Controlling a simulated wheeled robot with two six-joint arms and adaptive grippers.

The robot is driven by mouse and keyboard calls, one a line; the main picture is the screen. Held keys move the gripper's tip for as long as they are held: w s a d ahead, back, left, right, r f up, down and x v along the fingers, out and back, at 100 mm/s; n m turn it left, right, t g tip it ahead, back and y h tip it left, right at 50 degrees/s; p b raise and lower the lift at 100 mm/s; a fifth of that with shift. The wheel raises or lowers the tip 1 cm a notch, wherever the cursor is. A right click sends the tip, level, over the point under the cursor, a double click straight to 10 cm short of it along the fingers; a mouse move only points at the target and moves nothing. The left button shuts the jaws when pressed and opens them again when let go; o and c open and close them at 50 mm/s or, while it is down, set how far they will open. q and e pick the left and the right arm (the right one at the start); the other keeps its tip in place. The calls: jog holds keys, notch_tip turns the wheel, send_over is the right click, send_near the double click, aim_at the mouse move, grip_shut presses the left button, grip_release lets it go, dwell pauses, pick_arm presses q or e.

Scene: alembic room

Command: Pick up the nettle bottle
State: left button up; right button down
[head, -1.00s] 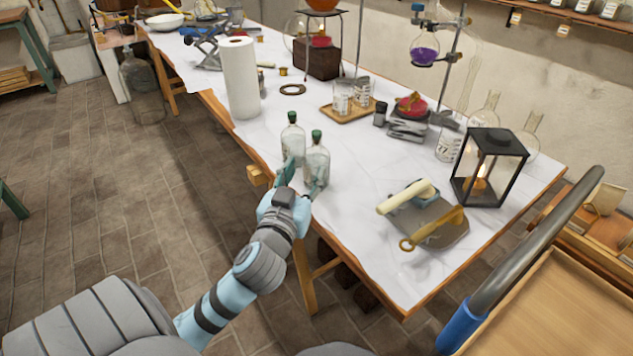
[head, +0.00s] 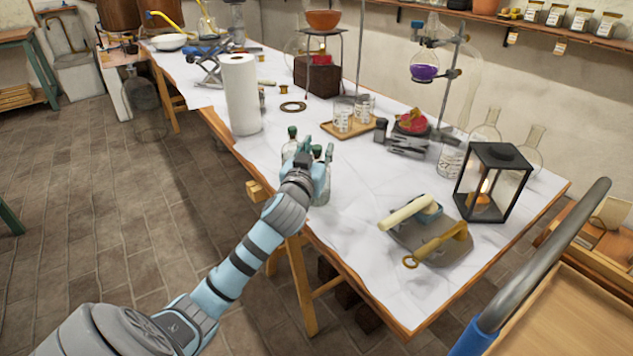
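Two clear glass bottles with green caps stand upright close together at the table's near-left edge: the left bottle (head: 290,147) and the right bottle (head: 323,190). No label is readable, so I cannot tell which is the nettle bottle. My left gripper (head: 316,155) is in front of and above the right bottle and hides much of both. Its fingers appear spread, with the right bottle's cap showing between them. Whether they touch the glass is hidden. My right gripper is not in view.
A paper towel roll (head: 240,95) stands behind the bottles on the left. A wooden tray with glasses (head: 345,128) is behind them. A grey board (head: 440,245) with tools and a black lantern (head: 492,182) stand to the right. Cloth between bottles and board is clear.

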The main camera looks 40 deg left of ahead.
pick_arm(q)
grip_shut()
